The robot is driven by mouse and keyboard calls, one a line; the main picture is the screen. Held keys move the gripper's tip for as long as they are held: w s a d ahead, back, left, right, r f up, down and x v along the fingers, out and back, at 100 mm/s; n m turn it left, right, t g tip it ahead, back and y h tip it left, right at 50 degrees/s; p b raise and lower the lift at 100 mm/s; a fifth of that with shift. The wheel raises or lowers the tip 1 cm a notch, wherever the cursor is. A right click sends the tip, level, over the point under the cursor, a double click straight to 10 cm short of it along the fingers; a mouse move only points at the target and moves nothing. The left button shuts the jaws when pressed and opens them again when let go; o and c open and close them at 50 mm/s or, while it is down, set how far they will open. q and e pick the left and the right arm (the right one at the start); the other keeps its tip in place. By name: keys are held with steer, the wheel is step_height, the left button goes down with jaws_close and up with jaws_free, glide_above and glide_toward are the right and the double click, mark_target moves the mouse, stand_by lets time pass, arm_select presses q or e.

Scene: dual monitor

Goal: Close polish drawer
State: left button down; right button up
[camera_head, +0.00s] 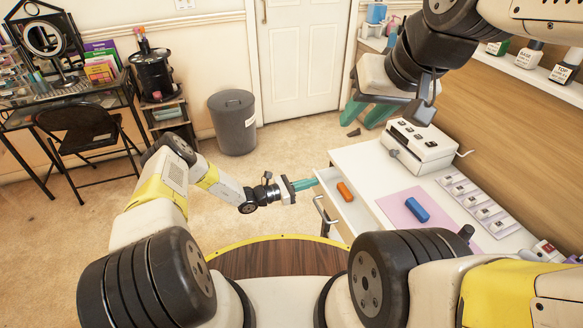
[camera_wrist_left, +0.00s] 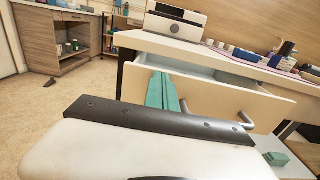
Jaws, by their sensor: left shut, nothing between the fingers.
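The white desk (camera_head: 375,170) has a drawer (camera_head: 330,205) that stands partly pulled out, with a metal bar handle on its front. In the left wrist view the drawer front (camera_wrist_left: 225,88) is apart from the desk and the open gap shows above it. My left gripper (camera_head: 305,184) is shut and empty, close by the drawer's far end. Its teal fingers (camera_wrist_left: 162,92) show in front of the drawer front's left part; I cannot tell whether they touch. My right gripper (camera_head: 367,114) is open and empty, raised near the desk's far edge.
A white machine (camera_head: 420,145) stands at the desk's back. A grey bin (camera_head: 233,122) stands by the door. The carpet left of the desk is clear.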

mark_target(323, 179)
arm_select(q)
steer(key=shift+x, duration=2.75)
